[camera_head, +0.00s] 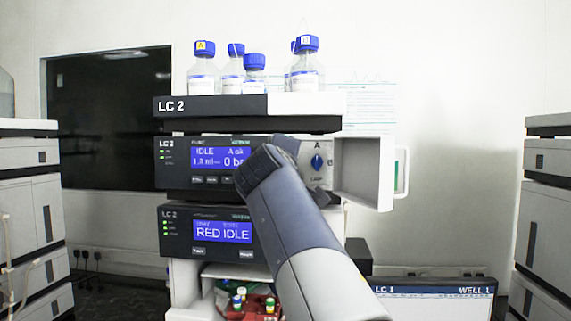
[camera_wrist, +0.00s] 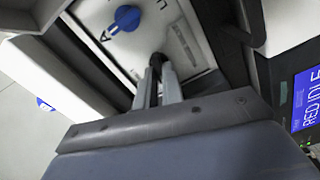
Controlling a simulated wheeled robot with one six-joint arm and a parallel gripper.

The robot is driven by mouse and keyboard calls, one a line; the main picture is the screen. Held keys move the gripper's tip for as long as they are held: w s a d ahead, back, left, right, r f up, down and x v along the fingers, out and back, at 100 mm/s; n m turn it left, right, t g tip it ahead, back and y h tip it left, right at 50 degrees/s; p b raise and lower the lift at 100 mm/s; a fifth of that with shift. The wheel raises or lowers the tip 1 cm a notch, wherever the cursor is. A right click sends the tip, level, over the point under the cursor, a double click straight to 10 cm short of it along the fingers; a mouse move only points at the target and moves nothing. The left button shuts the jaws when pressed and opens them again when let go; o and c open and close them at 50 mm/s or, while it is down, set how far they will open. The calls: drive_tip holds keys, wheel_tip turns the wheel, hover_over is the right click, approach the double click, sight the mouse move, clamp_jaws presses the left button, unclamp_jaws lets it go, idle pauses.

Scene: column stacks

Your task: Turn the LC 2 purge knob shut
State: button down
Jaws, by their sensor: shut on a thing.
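In the head view, the pump module (camera_head: 200,180) under the LC 2 sign (camera_head: 171,107) shows IDLE and 0 bar on its blue screen. Its light front panel has a blue knob (camera_head: 317,162) marked A, which also shows in the wrist view (camera_wrist: 127,18). My gripper (camera_wrist: 158,68) reaches this panel below the blue knob in the wrist view. It is shut on a small dark knob (camera_wrist: 157,59), probably the purge knob; its label cannot be read. The fingers cover most of it, so its turn cannot be told. In the head view my arm hides this spot.
An open door (camera_head: 362,170) sticks out right of the panel, close to my wrist. Blue-capped bottles (camera_head: 254,76) stand on the top tray (camera_head: 305,105). A second module (camera_head: 180,240) reading RED IDLE sits below. A monitor (camera_head: 440,300) stands at lower right.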

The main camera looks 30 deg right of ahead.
drive_tip(key=shift+f, duration=0.1)
drive_tip(key=m+b, duration=0.6)
drive_tip(key=m, duration=0.5)
drive_tip(key=shift+d, duration=0.15)
drive_tip(key=shift+m+b, duration=0.6)
drive_tip(key=shift+m, duration=1.4)
drive_tip(key=c, duration=1.5)
unclamp_jaws()
drive_tip(key=shift+s+r, duration=0.1)
drive_tip(key=shift+r, duration=0.1)
drive_tip(key=shift+c, duration=0.2)
